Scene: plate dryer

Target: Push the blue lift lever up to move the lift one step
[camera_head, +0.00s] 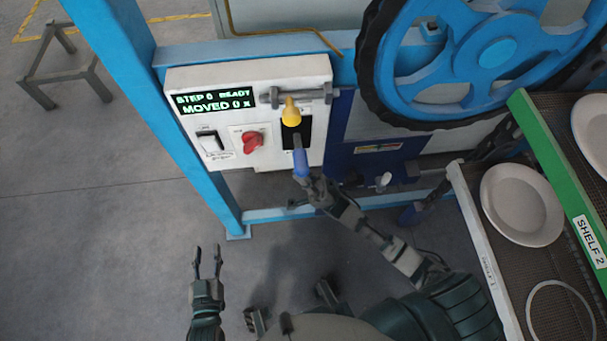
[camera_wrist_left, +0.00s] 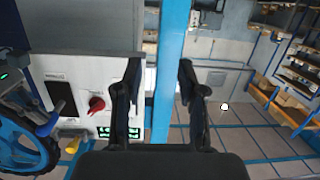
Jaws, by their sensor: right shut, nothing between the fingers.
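The blue lift lever (camera_head: 300,161) sticks out from a dark slot on the white control panel (camera_head: 225,155). In the left wrist view the lever (camera_wrist_left: 48,124) shows at the left, with the panel upside down. My right gripper (camera_head: 312,186) is shut and empty at the lever's lower, near end. I cannot tell whether it touches the lever. My left gripper (camera_head: 207,262) is open and empty, well below and left of the panel. Its two fingers (camera_wrist_left: 156,95) stand apart in the left wrist view. The panel's display (camera_head: 214,101) reads "STEP 0 READY" and "MOVED 0 x".
A yellow knob (camera_head: 291,113) sits just above the lever. A red rotary switch (camera_head: 251,141) and a white rocker switch (camera_head: 210,144) are to its left. A large blue wheel (camera_head: 490,55) and shelves with white plates (camera_head: 522,205) stand at the right.

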